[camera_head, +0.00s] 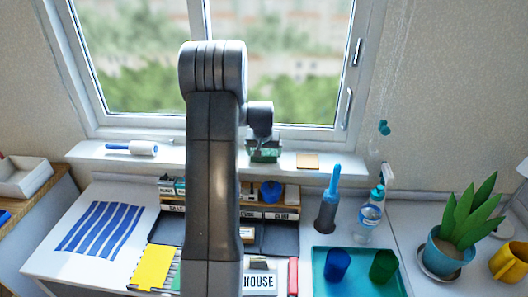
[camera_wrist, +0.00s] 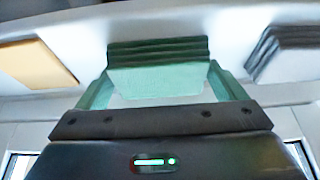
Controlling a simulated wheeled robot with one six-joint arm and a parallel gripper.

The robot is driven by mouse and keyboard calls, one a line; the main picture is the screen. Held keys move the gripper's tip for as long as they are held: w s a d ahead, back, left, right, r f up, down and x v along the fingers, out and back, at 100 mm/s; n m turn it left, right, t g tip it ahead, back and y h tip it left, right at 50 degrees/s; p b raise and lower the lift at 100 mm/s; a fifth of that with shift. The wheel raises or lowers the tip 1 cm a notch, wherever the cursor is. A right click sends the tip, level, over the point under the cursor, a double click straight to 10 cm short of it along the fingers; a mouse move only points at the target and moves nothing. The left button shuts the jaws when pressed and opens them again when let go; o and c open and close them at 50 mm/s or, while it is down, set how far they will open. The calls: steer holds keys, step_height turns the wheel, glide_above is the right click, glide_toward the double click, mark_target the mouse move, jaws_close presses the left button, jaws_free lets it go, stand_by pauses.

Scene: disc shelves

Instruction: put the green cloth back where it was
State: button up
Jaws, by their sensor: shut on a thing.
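The green cloth (camera_head: 264,156) is a folded, layered stack at the window sill (camera_head: 112,158), just right of my arm in the head view. In the wrist view the green cloth (camera_wrist: 158,52) lies between the two fingers of my gripper (camera_wrist: 160,78). My gripper (camera_head: 263,146) is shut on it at the sill in the head view. I cannot tell whether the cloth's underside touches the sill. My arm hides part of the sill to its left.
A tan folded piece (camera_head: 307,161) lies on the sill right of the green cloth; a grey folded one (camera_wrist: 288,52) shows in the wrist view. A white-and-blue roller (camera_head: 135,148) lies at the sill's left.

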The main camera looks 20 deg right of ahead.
steer(key=shift+f, duration=0.4)
steer(key=o, duration=0.6)
steer(key=shift+r, duration=0.1)
